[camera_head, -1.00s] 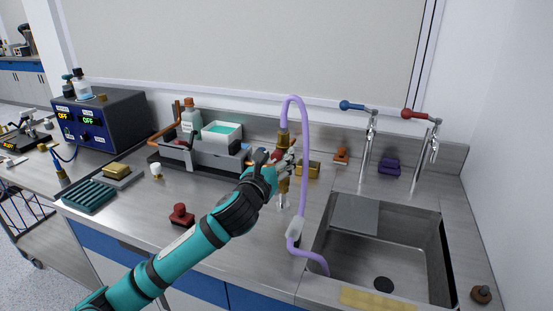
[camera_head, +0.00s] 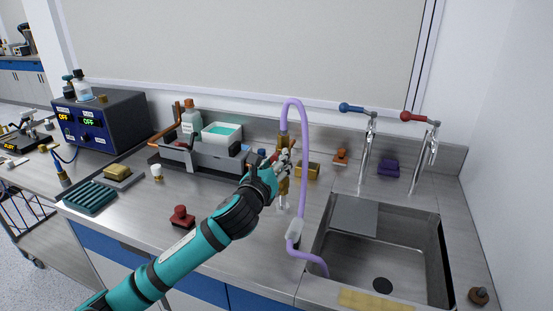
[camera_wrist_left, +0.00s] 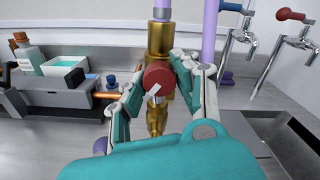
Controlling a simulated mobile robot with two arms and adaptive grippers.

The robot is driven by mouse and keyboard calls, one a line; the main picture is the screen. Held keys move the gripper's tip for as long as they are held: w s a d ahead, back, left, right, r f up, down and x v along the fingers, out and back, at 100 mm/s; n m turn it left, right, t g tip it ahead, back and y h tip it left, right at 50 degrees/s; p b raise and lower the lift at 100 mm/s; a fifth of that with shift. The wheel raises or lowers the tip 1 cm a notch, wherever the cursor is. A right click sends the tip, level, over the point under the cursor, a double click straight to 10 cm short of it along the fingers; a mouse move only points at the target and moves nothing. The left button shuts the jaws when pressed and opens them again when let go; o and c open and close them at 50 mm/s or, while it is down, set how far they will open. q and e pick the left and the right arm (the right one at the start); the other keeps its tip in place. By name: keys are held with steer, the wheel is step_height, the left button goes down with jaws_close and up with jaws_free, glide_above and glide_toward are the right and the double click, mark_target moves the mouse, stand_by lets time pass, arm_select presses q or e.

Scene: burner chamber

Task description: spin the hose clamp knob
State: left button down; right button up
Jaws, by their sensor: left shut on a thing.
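A red round knob (camera_wrist_left: 157,74) with a white pointer mark sits on the front of a brass fitting (camera_wrist_left: 160,40) in the left wrist view. The upright brass fitting also shows in the head view (camera_head: 284,185), joined to a purple hose (camera_head: 302,150). My left gripper (camera_wrist_left: 160,78) has a finger on each side of the red knob and is shut on it. In the head view the left gripper (camera_head: 281,158) hides the knob. My right gripper is not in view.
A sink (camera_head: 385,260) with blue (camera_head: 352,107) and red (camera_head: 413,117) tap handles lies to the right. A grey rack (camera_head: 205,163) with a bottle and white tub stands behind left. A red stamp-like object (camera_head: 181,216) is on the front counter, with bare counter around it.

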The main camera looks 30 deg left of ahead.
arm_select(q)
steer(key=n+p, duration=0.2)
steer(key=n, duration=0.2)
steer(key=shift+r+n, duration=0.1)
steer(key=shift+n, duration=0.2)
steer(key=n+p, duration=0.2)
steer(key=n, duration=0.3)
steer(key=n+p, duration=0.2)
steer(key=n, duration=0.4)
steer(key=shift+n+p, duration=0.9)
steer(key=shift+n, duration=1.6)
